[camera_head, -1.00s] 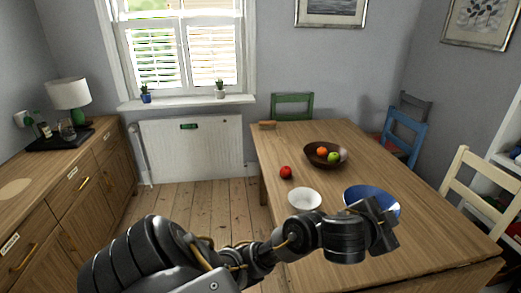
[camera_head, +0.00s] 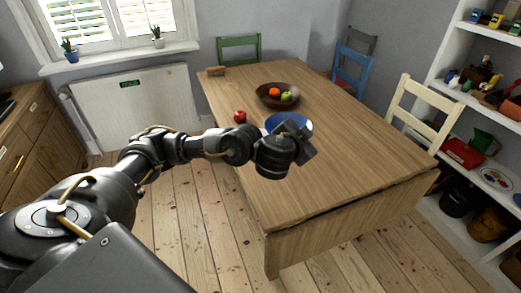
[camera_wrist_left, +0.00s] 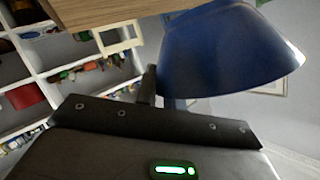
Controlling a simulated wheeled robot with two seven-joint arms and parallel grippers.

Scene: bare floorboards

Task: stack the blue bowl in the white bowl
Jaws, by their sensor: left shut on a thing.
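My right gripper is not in view.
A red apple (camera_head: 240,117) lies near the table's left edge. A brown bowl (camera_head: 265,99) with fruit stands behind the blue bowl. Chairs stand around the far and right sides. Shelves (camera_head: 480,110) are at the right. The table's front right is clear.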

